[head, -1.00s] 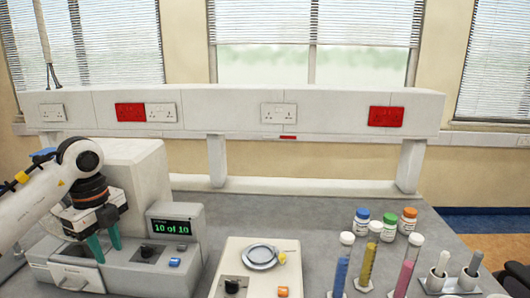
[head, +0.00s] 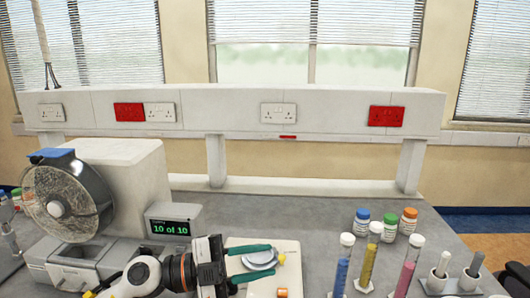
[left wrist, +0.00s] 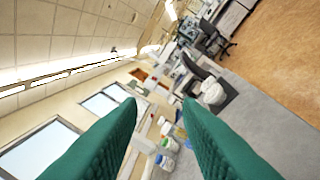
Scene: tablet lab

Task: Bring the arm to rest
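My left gripper (head: 256,263) is in the lower middle of the head view, its arm coming in from the bottom left. Its two green fingers point right and stand apart with nothing between them. They lie in front of part of a small beige device (head: 291,256) with a round grey dish (head: 259,258) on top; I cannot tell the height of the gap. In the left wrist view the fingers (left wrist: 160,103) are also spread and empty, facing the room and windows. My right gripper is in neither view.
Left stands a machine with a clear drum (head: 68,200) and a display (head: 173,226) reading "10 of 10". At right are capped bottles (head: 388,228), tubes with coloured contents (head: 368,265) and a mortar-like holder (head: 440,279). The grey bench behind the beige device is clear.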

